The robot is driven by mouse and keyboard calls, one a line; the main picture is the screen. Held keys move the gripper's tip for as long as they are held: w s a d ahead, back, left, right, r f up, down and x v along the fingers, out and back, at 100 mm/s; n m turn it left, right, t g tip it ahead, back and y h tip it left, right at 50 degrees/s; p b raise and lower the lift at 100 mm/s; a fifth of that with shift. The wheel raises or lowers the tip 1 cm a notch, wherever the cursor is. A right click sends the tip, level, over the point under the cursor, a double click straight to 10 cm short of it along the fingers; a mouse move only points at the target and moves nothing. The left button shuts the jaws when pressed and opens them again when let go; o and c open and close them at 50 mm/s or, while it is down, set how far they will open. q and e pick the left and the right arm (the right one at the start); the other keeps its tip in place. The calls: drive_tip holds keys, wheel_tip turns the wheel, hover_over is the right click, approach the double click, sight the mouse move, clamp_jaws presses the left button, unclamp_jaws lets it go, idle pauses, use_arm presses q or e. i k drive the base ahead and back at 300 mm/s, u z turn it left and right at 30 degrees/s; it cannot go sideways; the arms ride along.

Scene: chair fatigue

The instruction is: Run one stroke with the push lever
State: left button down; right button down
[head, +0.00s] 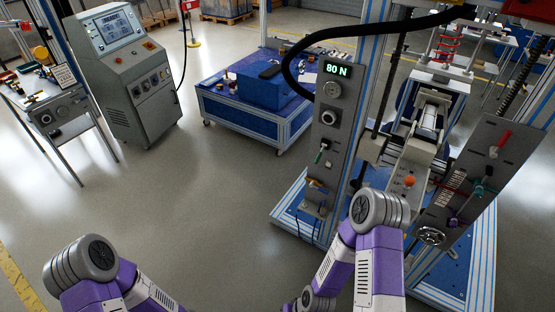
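The test rig stands at the right, with a display (337,70) reading "80 N" on its left grey panel (327,125). A small lever with a green tip (320,153) sits on that panel. The right grey panel (470,185) carries a red handle (501,142), a teal knob (480,187), a purple knob (454,222) and a handwheel (430,236). An orange ball knob (409,181) sits between the panels. I cannot tell which of these is the push lever. Both my arms show at the bottom, but neither gripper is in view.
A blue-topped cart (245,120) with a blue block stands behind, left of the rig. A grey control console (130,85) and a small bench (55,105) stand at the left. A black hose (345,30) arches over the left panel. The floor in the middle is clear.

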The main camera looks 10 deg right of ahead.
sight(320, 154)
drive_tip(key=u, duration=0.2)
drive_tip(key=i, duration=1.35)
drive_tip(key=z, duration=0.65)
